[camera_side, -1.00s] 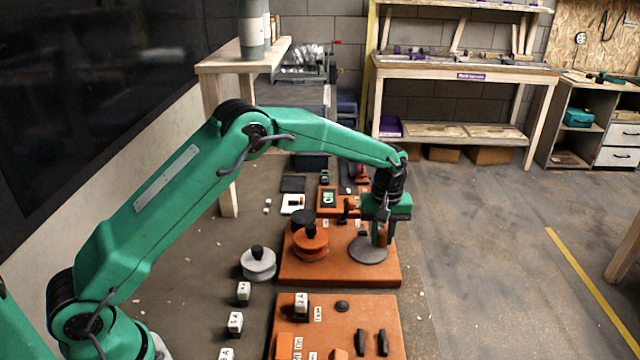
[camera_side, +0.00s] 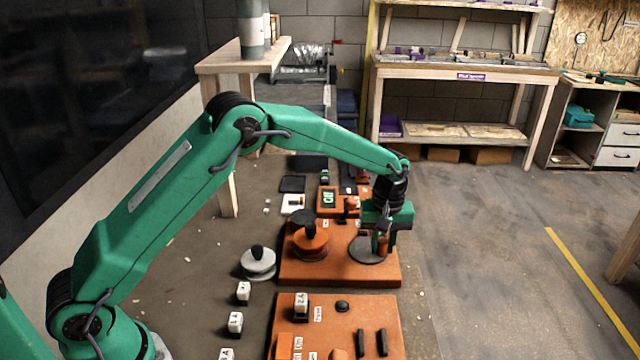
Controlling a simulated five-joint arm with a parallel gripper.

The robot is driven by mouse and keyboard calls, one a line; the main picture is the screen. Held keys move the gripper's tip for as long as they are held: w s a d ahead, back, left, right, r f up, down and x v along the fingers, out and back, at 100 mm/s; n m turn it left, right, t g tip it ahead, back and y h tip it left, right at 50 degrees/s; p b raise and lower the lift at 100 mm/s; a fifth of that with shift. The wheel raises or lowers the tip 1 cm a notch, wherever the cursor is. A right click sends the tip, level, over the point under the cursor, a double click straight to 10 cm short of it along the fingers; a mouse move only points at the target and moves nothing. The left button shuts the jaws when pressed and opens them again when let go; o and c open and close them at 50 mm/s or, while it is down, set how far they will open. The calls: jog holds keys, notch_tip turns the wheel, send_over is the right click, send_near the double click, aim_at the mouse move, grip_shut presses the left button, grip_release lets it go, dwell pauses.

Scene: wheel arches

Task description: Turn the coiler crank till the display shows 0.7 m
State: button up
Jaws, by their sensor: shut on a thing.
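The coiler sits on an orange base plate (camera_side: 340,272) in the middle of the bench. An orange spool (camera_side: 311,244) with a dark knob stands on the left of the plate. The grey crank disc (camera_side: 362,253) lies flat on the right of it, with an upright orange-brown crank handle (camera_side: 382,244). My gripper (camera_side: 384,238) points down over the disc and is shut on the crank handle. A small display (camera_side: 328,199) with green characters stands behind the plate; its reading is too small to make out.
A grey spool (camera_side: 258,263) with a black knob stands to the left of the plate. Several white labelled blocks (camera_side: 235,322) line the left front. A second orange board (camera_side: 340,325) with small black parts lies in front. Open floor lies to the right.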

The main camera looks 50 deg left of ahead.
aim_at(369, 258)
jog(key=shift+s+a+f, duration=0.1)
jog(key=shift+s, duration=0.05)
jog(key=shift+s, duration=0.8)
jog(key=shift+s+a, duration=0.5)
jog(key=shift+s, duration=0.2)
jog(key=o, duration=0.7)
